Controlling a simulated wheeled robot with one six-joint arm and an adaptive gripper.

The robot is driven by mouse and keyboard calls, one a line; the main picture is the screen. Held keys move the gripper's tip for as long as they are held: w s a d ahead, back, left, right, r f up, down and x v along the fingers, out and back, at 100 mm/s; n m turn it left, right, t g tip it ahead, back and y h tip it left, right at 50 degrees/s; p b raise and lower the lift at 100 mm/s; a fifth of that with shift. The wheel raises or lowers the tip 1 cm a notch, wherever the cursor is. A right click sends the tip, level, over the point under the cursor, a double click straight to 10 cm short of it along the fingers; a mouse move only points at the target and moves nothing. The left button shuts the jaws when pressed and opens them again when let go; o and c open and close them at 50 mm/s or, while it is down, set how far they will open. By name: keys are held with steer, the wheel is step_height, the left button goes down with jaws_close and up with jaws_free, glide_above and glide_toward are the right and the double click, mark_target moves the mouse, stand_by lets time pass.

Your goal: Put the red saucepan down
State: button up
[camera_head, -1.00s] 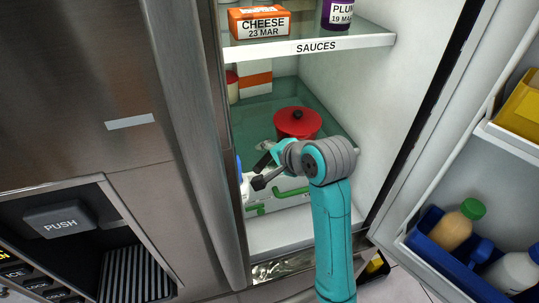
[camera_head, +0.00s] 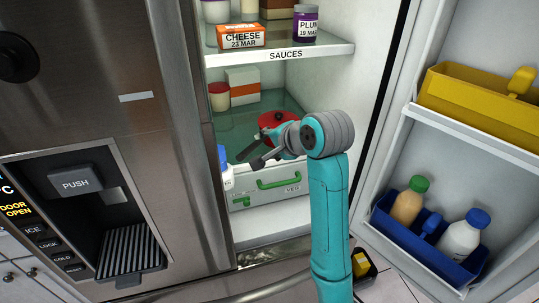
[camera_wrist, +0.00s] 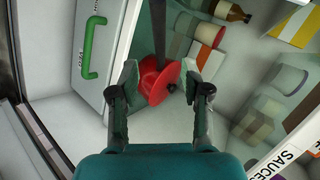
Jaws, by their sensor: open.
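The red saucepan (camera_head: 272,119), with a red lid and dark knob, appears to sit on the greenish glass shelf (camera_head: 236,119) above the fridge drawer. My gripper and wrist partly hide it in the head view. In the wrist view the saucepan (camera_wrist: 158,84) lies beyond and between my fingertips, and a dark bar that looks like its handle runs toward the top edge. My gripper (camera_head: 250,158) is open, in front of the shelf and above the drawer front. In the wrist view my gripper (camera_wrist: 160,92) has its fingers spread, with a gap on both sides of the saucepan.
A white drawer with a green handle (camera_head: 279,179) is below the shelf. A white bottle with a blue cap (camera_head: 226,170) stands left of my gripper. Cartons (camera_head: 242,84) stand at the back left. The sauces shelf (camera_head: 285,55) is overhead. The open door with bins (camera_head: 420,235) is right.

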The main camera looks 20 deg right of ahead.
steer(key=shift+s+d+r, duration=0.1)
steer(key=shift+s+r, duration=0.1)
steer(key=shift+s, duration=0.05)
steer(key=s+f+n+t, duration=0.1)
steer(key=s+f, duration=0.3)
steer(key=f, duration=0.5)
steer(key=s+f+n, duration=0.1)
steer(key=s+f, duration=0.2)
steer(key=f, duration=0.6)
steer(key=s+d+f+n+t+h, duration=0.1)
steer(key=s+f+n+h, duration=0.15)
steer(key=s+f, duration=0.95)
steer(key=s+n+t, duration=0.1)
steer(key=s+n, duration=0.2)
steer(key=s, duration=1.5)
steer(key=s+r+n, duration=0.2)
steer(key=s+r, duration=0.1)
steer(key=s, duration=0.4)
steer(key=s+d+r+n+t, duration=0.1)
steer(key=s+r, duration=0.3)
steer(key=s, duration=0.4)
steer(key=shift+r+n+t, duration=0.25)
steer(key=shift+n+t, duration=0.05)
steer(key=shift+n, duration=0.55)
